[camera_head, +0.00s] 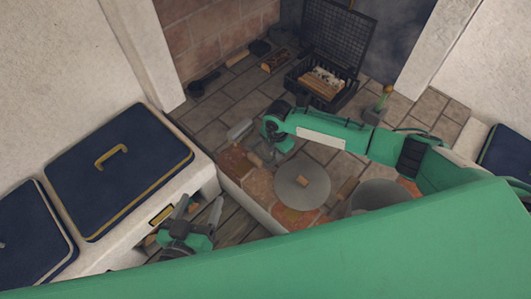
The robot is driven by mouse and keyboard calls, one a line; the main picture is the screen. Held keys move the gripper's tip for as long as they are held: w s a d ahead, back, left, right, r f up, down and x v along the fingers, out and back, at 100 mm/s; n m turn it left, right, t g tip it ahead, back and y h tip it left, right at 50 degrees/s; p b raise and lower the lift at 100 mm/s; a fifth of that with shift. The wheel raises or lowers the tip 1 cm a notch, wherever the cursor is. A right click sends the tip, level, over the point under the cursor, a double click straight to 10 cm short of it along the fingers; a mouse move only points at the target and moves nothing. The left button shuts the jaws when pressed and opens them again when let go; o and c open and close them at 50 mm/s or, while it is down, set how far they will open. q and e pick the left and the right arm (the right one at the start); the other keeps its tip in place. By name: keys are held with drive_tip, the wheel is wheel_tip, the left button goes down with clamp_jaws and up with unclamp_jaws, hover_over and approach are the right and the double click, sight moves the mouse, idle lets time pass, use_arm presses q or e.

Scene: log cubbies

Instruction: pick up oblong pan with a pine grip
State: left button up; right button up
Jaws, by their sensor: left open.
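A small dark pan (259,47) with a light wooden grip (237,58) lies on the stone hearth by the brick wall; it looks like the oblong pan, but it is too small to be sure of its shape. A grey metal piece (239,130) lies nearer, just left of my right gripper. My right gripper (266,156) hangs over the front hearth, apart from the dark pan; its fingers are hard to make out. My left gripper (191,214) is open, low beside the white ledge, far from the dark pan. My green arm hides the bottom of the view.
A round grey lid (302,190) and a grey pot (378,196) stand on the front hearth. A black open basket (335,55) holds logs farther back. A dark pan (198,88) lies by the left post. Navy lidded cubbies (115,190) line the left.

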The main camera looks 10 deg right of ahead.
wheel_tip(320, 180, down, 5)
drive_tip(key=shift+r+b, duration=0.1)
drive_tip(key=shift+b, duration=0.7)
clamp_jaws()
use_arm(q)
drive_tip(key=w+a+r+t, duration=0.2)
drive_tip(key=r+t, duration=0.3)
drive_tip(key=r, duration=0.3)
drive_tip(key=shift+w, duration=0.8)
use_arm(e)
drive_tip(key=shift+r, duration=0.15)
